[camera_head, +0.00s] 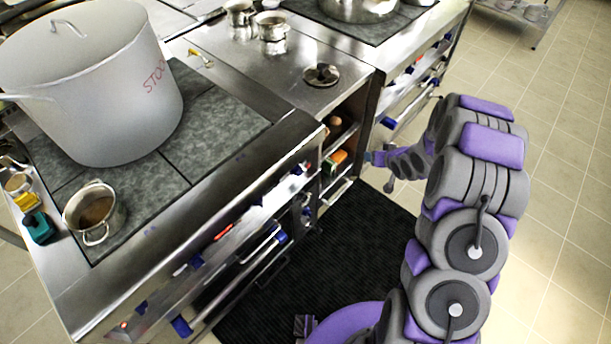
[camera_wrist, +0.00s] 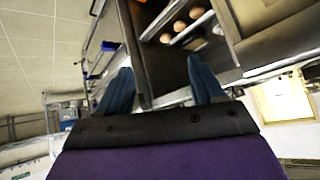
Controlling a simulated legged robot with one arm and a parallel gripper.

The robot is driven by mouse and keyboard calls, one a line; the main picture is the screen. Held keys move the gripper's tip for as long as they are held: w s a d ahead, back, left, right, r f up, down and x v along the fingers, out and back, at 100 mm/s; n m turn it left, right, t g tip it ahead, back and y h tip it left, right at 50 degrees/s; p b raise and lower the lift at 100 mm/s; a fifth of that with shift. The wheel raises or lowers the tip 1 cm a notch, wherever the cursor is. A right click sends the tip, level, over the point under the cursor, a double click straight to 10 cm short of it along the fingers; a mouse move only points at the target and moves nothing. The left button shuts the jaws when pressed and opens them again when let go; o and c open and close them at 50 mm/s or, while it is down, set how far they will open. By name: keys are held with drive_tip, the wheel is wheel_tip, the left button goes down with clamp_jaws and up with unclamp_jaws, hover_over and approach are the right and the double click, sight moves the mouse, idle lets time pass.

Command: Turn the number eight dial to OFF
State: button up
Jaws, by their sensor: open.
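Small blue dials line the steel stove fronts in the head view. One dial (camera_head: 180,326) is at the near lower left, and another (camera_head: 282,238) is farther along the same front. A further dial (camera_head: 388,122) is on the far stove. Their numbers and settings are too small to read, so I cannot tell which is number eight. My gripper (camera_head: 376,158) is out in front of the gap between the two stoves. In the wrist view my gripper (camera_wrist: 160,82) has its two blue fingers spread wide, with nothing between them.
A large white stockpot (camera_head: 95,95) and a small pot (camera_head: 94,210) stand on the near stove. Open shelves (camera_head: 340,150) between the stoves hold food, and a lid (camera_head: 321,76) lies above them. A black mat (camera_head: 350,240) covers the floor; tiled floor is clear at right.

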drive_tip(key=a+f+y, duration=0.2)
drive_tip(key=a+f, duration=0.2)
drive_tip(key=f, duration=0.2)
drive_tip(key=m+t+y, duration=0.3)
drive_tip(key=t+y, duration=0.1)
drive_tip(key=y, duration=0.4)
approach(301, 174)
drive_tip(key=b+x, duration=0.5)
drive_tip(key=x, duration=0.4)
drive_tip(key=shift+w+f, duration=0.25)
drive_tip(key=shift+w, duration=0.05)
drive_tip(key=shift+a, duration=0.1)
drive_tip(key=c, duration=1)
